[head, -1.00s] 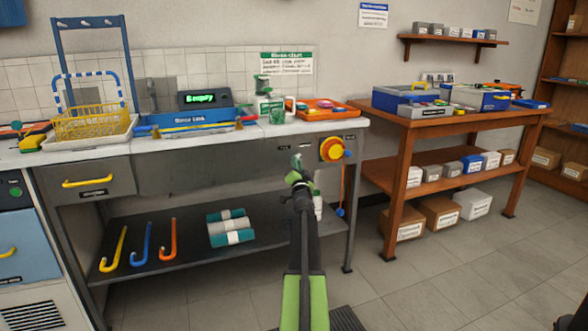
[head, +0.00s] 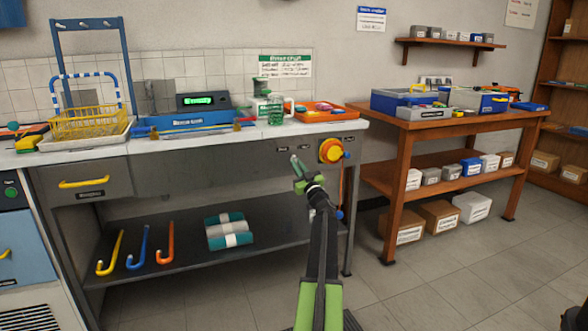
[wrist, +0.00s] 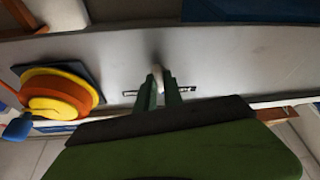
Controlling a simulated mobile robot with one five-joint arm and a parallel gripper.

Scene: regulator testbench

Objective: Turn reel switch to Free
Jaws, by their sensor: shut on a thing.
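The reel (head: 331,150), yellow and orange with a blue handle, is mounted on the bench's grey front panel. It also shows at the left of the wrist view (wrist: 55,97). A small pale switch lever (wrist: 157,73) stands out from the panel beside it, above a dark-edged label. My gripper (wrist: 159,90) has its green fingers shut on this lever. In the head view my gripper (head: 296,163) is at the front panel, left of the reel, and covers the lever. The label's words cannot be read in the wrist view.
The grey bench top (head: 90,154) overhangs the panel. An orange cord hangs below the reel. The lower shelf (head: 185,255) holds hooks and rolled cloths. A wooden table (head: 440,123) stands to the right. The floor in front is clear.

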